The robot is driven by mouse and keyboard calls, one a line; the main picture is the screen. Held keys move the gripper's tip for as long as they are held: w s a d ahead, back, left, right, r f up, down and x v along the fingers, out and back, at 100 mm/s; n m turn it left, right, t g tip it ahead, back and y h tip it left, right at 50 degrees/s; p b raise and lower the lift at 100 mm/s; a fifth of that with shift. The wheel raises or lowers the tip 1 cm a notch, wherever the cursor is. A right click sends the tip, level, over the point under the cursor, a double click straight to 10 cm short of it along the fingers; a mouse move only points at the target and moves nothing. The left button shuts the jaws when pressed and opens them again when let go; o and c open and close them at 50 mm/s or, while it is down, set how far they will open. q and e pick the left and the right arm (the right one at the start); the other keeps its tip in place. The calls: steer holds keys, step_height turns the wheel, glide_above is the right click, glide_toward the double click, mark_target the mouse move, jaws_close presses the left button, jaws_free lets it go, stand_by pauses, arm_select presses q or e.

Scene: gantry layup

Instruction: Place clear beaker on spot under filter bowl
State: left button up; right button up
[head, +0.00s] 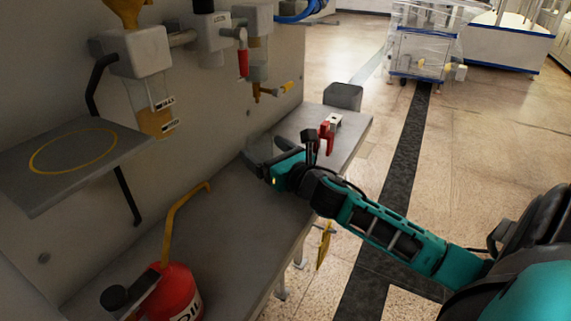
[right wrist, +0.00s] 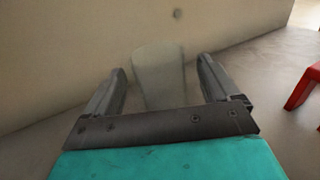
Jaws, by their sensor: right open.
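A clear, faintly grey beaker (right wrist: 158,78) stands on the bench between the two fingers of my right gripper (right wrist: 160,68) in the right wrist view. The fingers are open, with a gap on each side of it. In the head view my right gripper (head: 267,155) is low over the bench near the wall, and I cannot make out the beaker there. The filter bowl (head: 150,108), holding amber liquid, hangs from its housing on the wall. A yellow ring spot (head: 73,150) marks the grey shelf (head: 60,190) at the left, below the bowl's level. My left gripper is not in view.
A red oil can (head: 178,295) with a yellow spout stands at the front of the bench (head: 235,225). A red clamp-like item (head: 327,135) and a dark grey block (head: 343,96) are at the bench's far end. More wall fittings (head: 257,55) hang above.

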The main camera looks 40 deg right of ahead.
mark_target(267, 153)
steer(key=s, duration=0.6)
steer(key=shift+s, duration=0.8)
